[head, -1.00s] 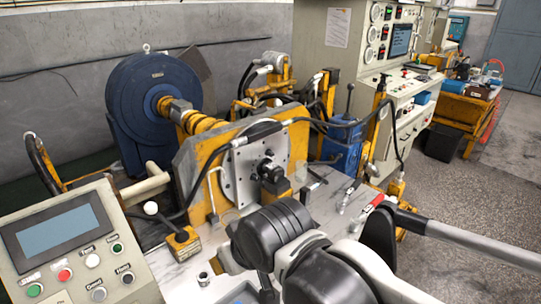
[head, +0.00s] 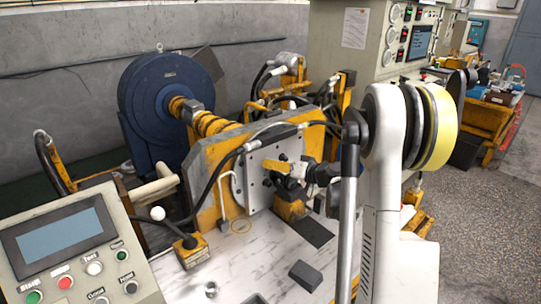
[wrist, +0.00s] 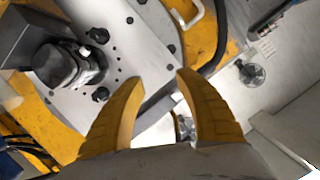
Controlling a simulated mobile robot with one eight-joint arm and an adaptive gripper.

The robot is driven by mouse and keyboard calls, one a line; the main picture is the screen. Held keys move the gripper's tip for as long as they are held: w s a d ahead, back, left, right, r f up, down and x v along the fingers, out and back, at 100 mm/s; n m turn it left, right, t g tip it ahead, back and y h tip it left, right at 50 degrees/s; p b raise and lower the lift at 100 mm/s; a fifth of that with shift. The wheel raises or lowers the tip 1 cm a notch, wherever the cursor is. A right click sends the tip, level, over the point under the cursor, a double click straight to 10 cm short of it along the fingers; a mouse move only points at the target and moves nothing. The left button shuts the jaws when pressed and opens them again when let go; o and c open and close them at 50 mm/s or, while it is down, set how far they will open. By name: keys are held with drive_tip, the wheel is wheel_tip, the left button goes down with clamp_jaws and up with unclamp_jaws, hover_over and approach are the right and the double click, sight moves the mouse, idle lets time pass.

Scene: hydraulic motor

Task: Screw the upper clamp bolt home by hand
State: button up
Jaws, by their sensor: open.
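A pale square mounting plate (head: 256,186) is fixed to the yellow frame. In the wrist view the plate (wrist: 145,50) carries a stubby dark and metal motor shaft (wrist: 60,65). Two dark bolt heads (wrist: 98,35) (wrist: 100,94) sit beside the shaft; I cannot tell which is the upper clamp bolt. My gripper (wrist: 155,77) is open, its yellow fingers apart with nothing gripped between the tips. In the head view my gripper (head: 279,169) is in front of the plate and hides part of the motor. A small shiny metal part (wrist: 184,126) shows between the fingers, partly hidden.
A control box (head: 70,240) stands at the front left. A dark block (head: 305,276) and a small metal ring (head: 211,289) lie on the bench (head: 240,262). A black hose (head: 212,175) loops beside the plate. The bench front is mostly clear.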

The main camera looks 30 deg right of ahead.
sight(286, 159)
drive_tip(key=s+d+f+m+t+h, duration=0.1)
drive_tip(key=d+f+t, duration=0.15)
drive_tip(key=d, duration=0.35)
drive_tip(key=d+f+t+h, duration=0.1)
drive_tip(key=d+f, duration=0.2)
drive_tip(key=d, duration=0.4)
drive_tip(key=w+b, duration=0.1)
drive_tip(key=w, duration=0.2)
drive_tip(key=w+a+b, duration=0.1)
drive_tip(key=w, duration=0.2)
drive_tip(key=w+b, duration=0.1)
drive_tip(key=w, duration=0.2)
drive_tip(key=shift+w+a+f+b, duration=0.1)
drive_tip(key=shift+a+f+b, duration=0.15)
drive_tip(key=shift+a+b, duration=0.05)
drive_tip(key=shift+w+r, duration=0.1)
drive_tip(key=shift+w, duration=0.4)
clamp_jaws()
